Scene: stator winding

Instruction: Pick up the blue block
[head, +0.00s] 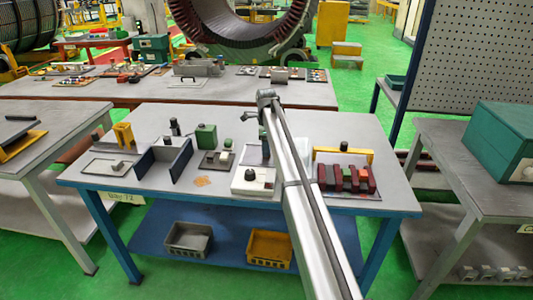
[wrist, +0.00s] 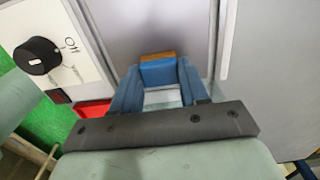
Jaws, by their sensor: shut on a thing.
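In the wrist view, a small blue block (wrist: 158,74) with an orange-brown upper edge sits between the two blue fingers of my gripper (wrist: 159,84). The fingers touch or nearly touch its sides, and my gripper is shut on it. Behind the block is a plain grey surface; I cannot tell how far the block is from it. In the head view, my arm reaches over the blue-legged table, and the gripper end (head: 265,148) is above its middle. The blue block cannot be made out in the head view.
On the blue-legged table (head: 390,190), a white box with a black knob (head: 252,183) stands left of my arm. Several dark red blocks (head: 347,180) stand to the right by a yellow bar. A grey upright plate fixture (head: 165,160) is at left. Bins sit on the shelf below.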

